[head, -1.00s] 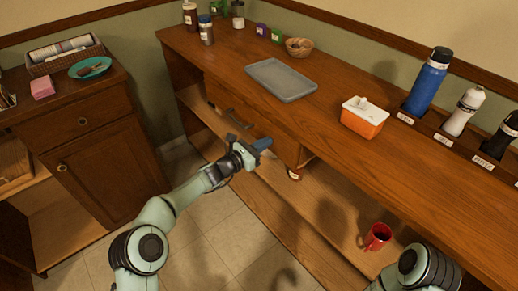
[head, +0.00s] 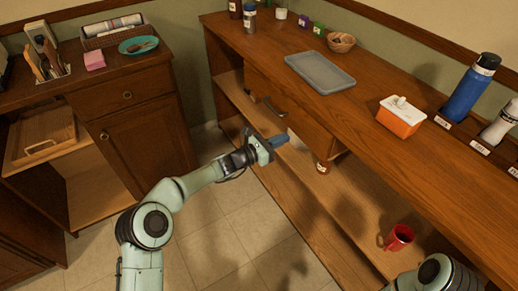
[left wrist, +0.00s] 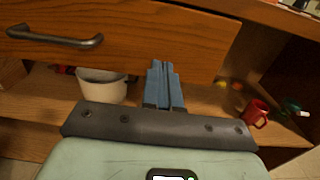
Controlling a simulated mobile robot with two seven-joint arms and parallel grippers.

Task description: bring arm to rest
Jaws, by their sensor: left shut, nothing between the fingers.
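My left gripper (head: 279,140) reaches in from the left in the head view, with its blue fingers together and empty. It is in front of the wooden counter's drawer, above the lower shelf. In the left wrist view its fingers (left wrist: 165,85) are shut against each other in front of the drawer face (left wrist: 135,45). My right arm shows only as a rounded link at the bottom right of the head view; its gripper is out of frame.
The counter (head: 370,110) carries a grey tray (head: 320,73) and an orange-white box (head: 400,117). A red mug (head: 398,238) stands on the lower shelf; a white pot (left wrist: 103,87) is below the drawer. A side cabinet (head: 140,130) stands left. The floor between is clear.

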